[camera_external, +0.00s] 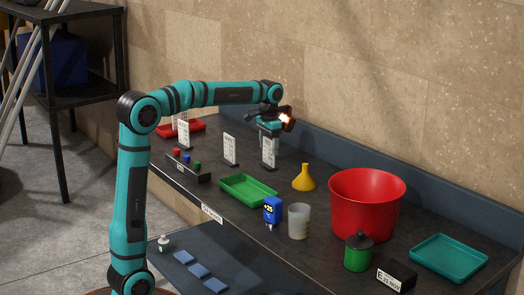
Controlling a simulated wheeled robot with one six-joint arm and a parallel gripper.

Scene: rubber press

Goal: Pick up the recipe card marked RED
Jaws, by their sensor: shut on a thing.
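Three white cards with dark print stand upright at the back left of the dark bench: a left card (183,130), a middle card (230,149) and a right card (269,153). The print is too small to read, so I cannot tell which one is marked RED. My gripper (269,136) points down and is shut on the top of the right card. I cannot tell whether this card's lower edge touches the bench.
A green tray (233,195) lies in front of the cards. A yellow funnel (304,180), a blue device (272,210), a translucent cup (299,222) and a red bucket (366,210) stand to the right. A small rack (186,170) stands left.

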